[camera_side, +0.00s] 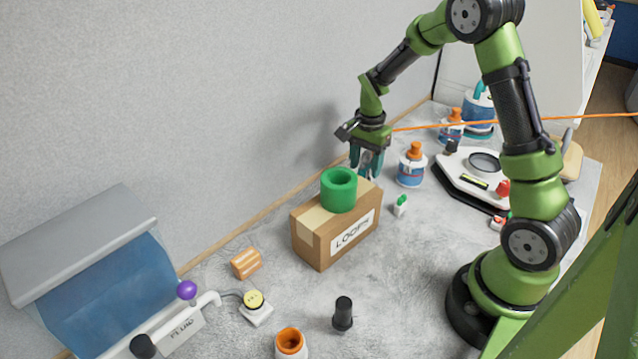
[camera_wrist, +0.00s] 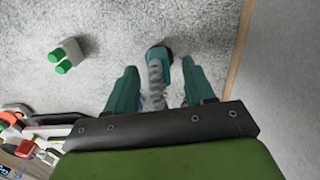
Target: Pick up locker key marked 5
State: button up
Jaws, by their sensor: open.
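My gripper (camera_side: 366,170) hangs over the back of the work surface, just behind the cardboard box, with its teal fingers pointing down. In the wrist view its fingers (camera_wrist: 161,92) are spread apart. Between them shows a grey, ridged, coil-like thing (camera_wrist: 156,82) with a dark and teal end; it may be the locker key on its coil. I cannot tell whether the fingers touch it. No number 5 is readable in either view.
The cardboard box (camera_side: 318,252) marked LOOPS, with a green ring (camera_side: 338,190) on top, stands close in front of my gripper. An orange-capped bottle (camera_side: 411,166) and a small green-topped white piece (camera_side: 401,205) are to the right. The wall is close behind.

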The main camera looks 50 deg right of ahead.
jog(key=shift+f, duration=0.85)
jog(key=shift+c, duration=0.4)
